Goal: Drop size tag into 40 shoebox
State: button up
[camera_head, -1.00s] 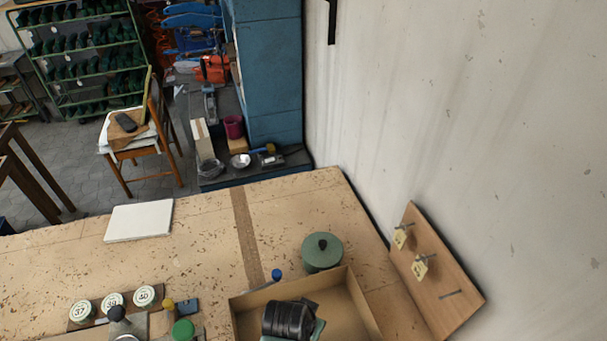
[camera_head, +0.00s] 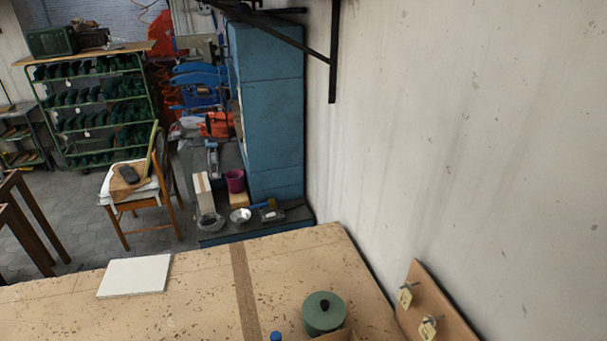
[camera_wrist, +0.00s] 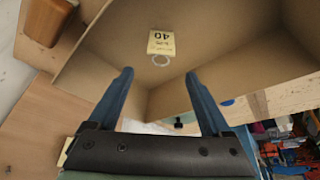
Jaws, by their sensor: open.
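A pale yellow size tag (camera_wrist: 161,43) marked 40, with a pale ring (camera_wrist: 161,60), shows inside the cardboard shoebox (camera_wrist: 225,40) in the wrist view. It looks to lie on the box's inner surface, apart from the fingers. My gripper (camera_wrist: 160,82) is open, its two blue fingers spread with nothing between them, at the box. No number on the box is readable. In the head view only a top corner of the box (camera_head: 343,335) shows at the bottom edge, and my gripper is out of frame.
A tilted wooden board (camera_head: 440,305) at the right wall carries two yellow tags (camera_head: 405,297) on pegs. A round green pot (camera_head: 323,313) and a blue-capped thing (camera_head: 276,337) stand near the box. A white slab (camera_head: 135,276) lies on the workbench (camera_head: 200,300), otherwise largely clear there.

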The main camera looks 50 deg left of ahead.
jog(key=b+v, duration=0.2)
jog(key=v, duration=1)
jog(key=shift+r, duration=0.2)
jog(key=w+r+m+t+y+b, duration=0.15)
jog(key=w+r+t+b, duration=0.3)
jog(key=w+r, duration=0.55)
jog(key=w+d+r+t+y+b, duration=0.1)
jog(key=w+d+r+t, duration=0.3)
jog(key=r, duration=0.3)
jog(key=w+d+r+t+b, duration=0.2)
jog(key=w+d+r+t, duration=0.25)
jog(key=r, duration=0.35)
jog(key=s+d+r+m+t+h+b, duration=0.1)
jog(key=s+d+r+t, duration=0.2)
jog(key=r, duration=0.4)
jog(key=s+d+r+m+t+h+b, duration=0.1)
jog(key=s+d+r+t+h, duration=0.1)
jog(key=d+r, duration=0.4)
jog(key=s+d+r+m+t+h+b, duration=0.1)
jog(key=s+d+r+t, duration=0.3)
jog(key=r, duration=0.4)
jog(key=shift+d+r+t+b, duration=0.25)
jog(key=shift+r+t+b, duration=0.15)
jog(key=shift+t+b, duration=0.2)
